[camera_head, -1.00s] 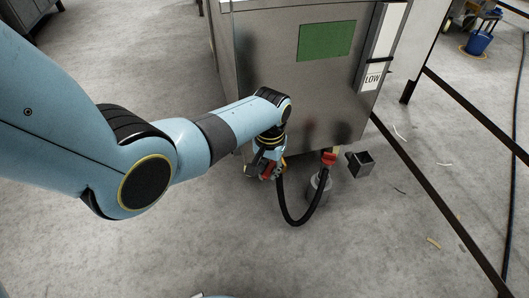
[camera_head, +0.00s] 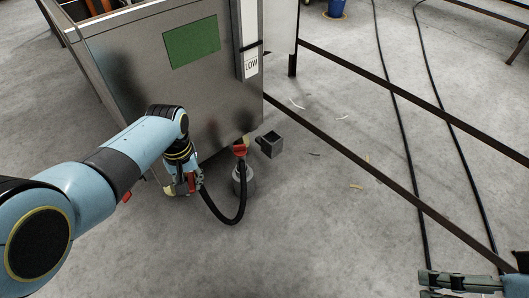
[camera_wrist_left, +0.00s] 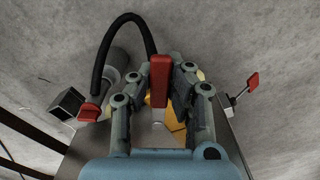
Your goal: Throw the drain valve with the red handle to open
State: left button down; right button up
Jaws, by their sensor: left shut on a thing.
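My left gripper (camera_head: 184,186) is at the lower front of the metal cabinet. In the left wrist view its fingers (camera_wrist_left: 161,90) are shut on a red handle (camera_wrist_left: 160,77), with a yellow part (camera_wrist_left: 172,124) behind it. The handle also shows as a small red patch in the head view (camera_head: 192,181). A black hose (camera_head: 235,219) runs from beside the gripper to a grey canister (camera_head: 247,184) on the floor. The fingers hide most of the valve body, and I cannot tell its setting. My right gripper (camera_head: 457,284) is partly visible at the bottom right, its opening unclear.
The cabinet (camera_head: 145,75) has a green panel and a LOW label. A second red handle (camera_wrist_left: 252,81) stands apart from the gripper. A red piece (camera_head: 240,149) is above the canister, near a dark open box (camera_head: 270,144). Dark floor strips and cables lie right.

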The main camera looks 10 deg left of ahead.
pick_arm(q)
jog(key=shift+w+d+n, duration=0.3)
jog(key=shift+d+n, duration=0.2)
jog(key=shift+n, duration=0.5)
jog(key=shift+w+d+n, duration=0.35)
jog(key=shift+d+n, duration=0.15)
jog(key=shift+n, duration=0.5)
jog(key=shift+w+d+n, duration=0.2)
jog(key=shift+n, duration=0.2)
jog(key=c, duration=1.8)
grip_release()
jog(key=o, duration=0.5)
jog(key=shift+o, duration=0.2)
